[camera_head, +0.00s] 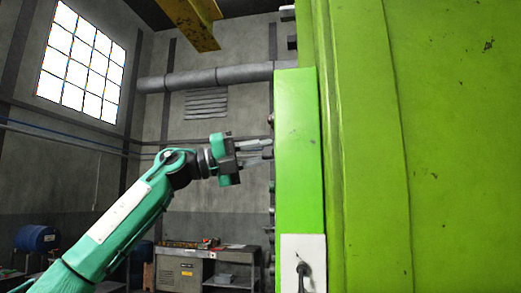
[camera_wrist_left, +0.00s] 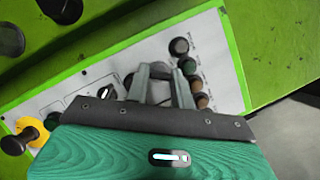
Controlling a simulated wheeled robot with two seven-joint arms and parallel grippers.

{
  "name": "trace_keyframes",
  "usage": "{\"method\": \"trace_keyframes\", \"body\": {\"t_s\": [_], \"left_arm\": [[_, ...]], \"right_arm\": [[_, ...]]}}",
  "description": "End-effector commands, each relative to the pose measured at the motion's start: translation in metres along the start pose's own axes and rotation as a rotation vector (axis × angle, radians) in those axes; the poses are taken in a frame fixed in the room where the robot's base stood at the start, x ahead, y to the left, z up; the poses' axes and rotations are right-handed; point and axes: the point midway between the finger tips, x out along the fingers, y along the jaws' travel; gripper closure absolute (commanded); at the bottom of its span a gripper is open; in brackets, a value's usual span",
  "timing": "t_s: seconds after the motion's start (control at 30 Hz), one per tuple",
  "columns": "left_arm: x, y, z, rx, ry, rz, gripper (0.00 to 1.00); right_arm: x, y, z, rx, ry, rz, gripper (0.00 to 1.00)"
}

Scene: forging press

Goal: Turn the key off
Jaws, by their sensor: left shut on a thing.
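The white control panel (camera_wrist_left: 90,87) is on the green press housing and shows tilted in the left wrist view. My left gripper (camera_wrist_left: 160,68) reaches to the panel, with its two grey fingertips against or very close to it. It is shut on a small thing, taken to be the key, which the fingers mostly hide. In the head view my left gripper (camera_head: 268,148) points right at the near edge of the green box (camera_head: 297,150). The panel face is turned away there. My right gripper is out of view.
Several round buttons (camera_wrist_left: 189,66) line the panel right of the fingers. A white plate with a black fitting (camera_head: 304,262) is low on the box. A workbench (camera_head: 185,268) stands behind.

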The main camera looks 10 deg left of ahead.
Motion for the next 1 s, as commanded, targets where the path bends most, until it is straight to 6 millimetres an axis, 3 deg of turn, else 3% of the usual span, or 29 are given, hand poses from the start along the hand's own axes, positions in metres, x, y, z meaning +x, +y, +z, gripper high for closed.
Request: {"method": "trace_keyframes", "body": {"t_s": [0.5, 1.0], "left_arm": [[0.000, -0.005, 0.003, -0.402, -0.002, 0.168, 0.99], [0.000, -0.004, 0.002, -0.559, -0.002, 0.230, 0.99]], "right_arm": [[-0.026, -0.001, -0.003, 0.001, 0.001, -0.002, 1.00], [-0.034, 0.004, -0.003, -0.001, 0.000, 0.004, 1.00]]}}
